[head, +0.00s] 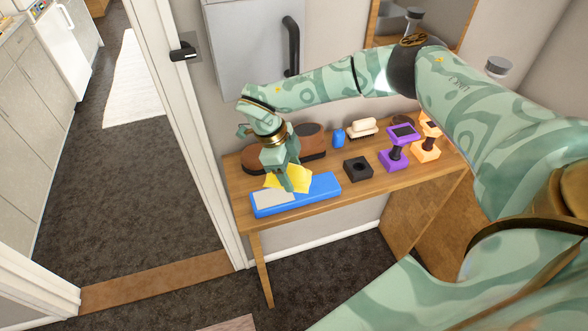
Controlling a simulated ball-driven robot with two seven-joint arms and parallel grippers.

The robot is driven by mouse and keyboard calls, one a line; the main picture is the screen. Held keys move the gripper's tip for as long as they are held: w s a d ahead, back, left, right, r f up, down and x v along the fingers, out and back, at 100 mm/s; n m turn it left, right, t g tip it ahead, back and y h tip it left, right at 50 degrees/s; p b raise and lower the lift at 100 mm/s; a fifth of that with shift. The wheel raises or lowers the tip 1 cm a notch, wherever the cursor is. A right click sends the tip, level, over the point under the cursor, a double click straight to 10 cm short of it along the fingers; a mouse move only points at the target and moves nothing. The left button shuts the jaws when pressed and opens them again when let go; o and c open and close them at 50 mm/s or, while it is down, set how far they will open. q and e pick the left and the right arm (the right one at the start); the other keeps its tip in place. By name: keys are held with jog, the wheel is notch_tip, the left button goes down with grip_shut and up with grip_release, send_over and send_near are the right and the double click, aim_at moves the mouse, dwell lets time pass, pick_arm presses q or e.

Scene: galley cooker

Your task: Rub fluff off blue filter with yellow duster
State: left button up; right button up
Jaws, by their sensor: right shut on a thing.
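The blue filter (320,189) lies flat near the left front edge of the wooden table. A pale grey panel (274,198) shows on its left part; I cannot make out separate fluff on it. The yellow duster (300,179) is over the middle of the filter, bunched under my right gripper. My right gripper (287,184) points down and is shut on the duster, at the filter's top face. The gripper and duster hide part of the filter. My left gripper is not in view.
To the right stand a blue bottle (338,138), a brush (362,129), a black block (357,168), and purple (394,158) and orange (426,149) stands. A door frame (195,140) borders the table's left.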

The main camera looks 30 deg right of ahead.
notch_tip(320, 180, up, 2)
jog(key=shift+r+p, duration=0.2)
jog(key=shift+p, duration=0.6)
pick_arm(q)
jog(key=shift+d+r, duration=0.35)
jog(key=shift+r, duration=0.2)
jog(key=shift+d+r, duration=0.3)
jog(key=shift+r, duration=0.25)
